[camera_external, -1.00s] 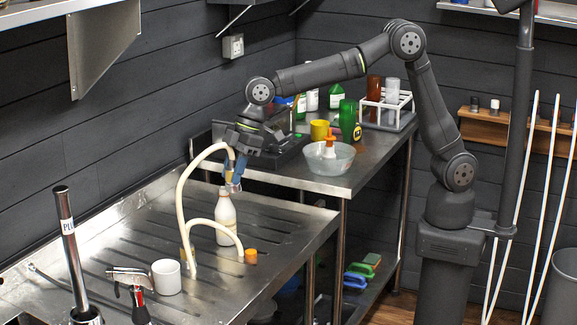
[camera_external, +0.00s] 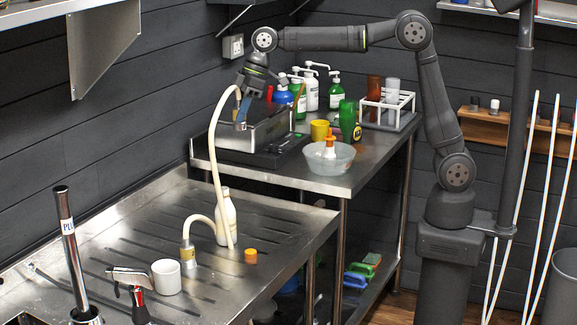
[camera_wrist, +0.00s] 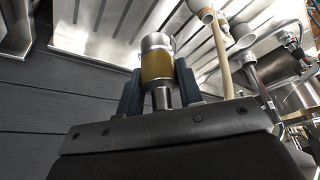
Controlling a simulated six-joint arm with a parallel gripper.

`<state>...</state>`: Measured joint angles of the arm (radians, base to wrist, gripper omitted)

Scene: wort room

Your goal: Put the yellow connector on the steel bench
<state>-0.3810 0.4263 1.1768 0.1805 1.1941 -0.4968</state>
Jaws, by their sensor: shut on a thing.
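My gripper (camera_external: 241,113) is shut on a yellow-banded metal connector at one end of a cream hose (camera_external: 214,150). It holds this connector high above the ribbed drainboard, in front of the dark wall. In the wrist view the yellow connector (camera_wrist: 157,65) sits between the two dark fingers (camera_wrist: 160,95). The hose's other end has a similar yellowish connector (camera_external: 188,255), which stands on the drainboard. The steel bench (camera_external: 376,163) is right of my gripper, behind the drainboard.
On the bench are a dark tray-like unit (camera_external: 235,158), a yellow cup (camera_external: 319,130), a clear bowl (camera_external: 343,160), bottles and a white rack (camera_external: 387,102). A white bottle (camera_external: 226,222), a white mug (camera_external: 166,277) and an orange cap (camera_external: 251,256) stand on the drainboard (camera_external: 285,228).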

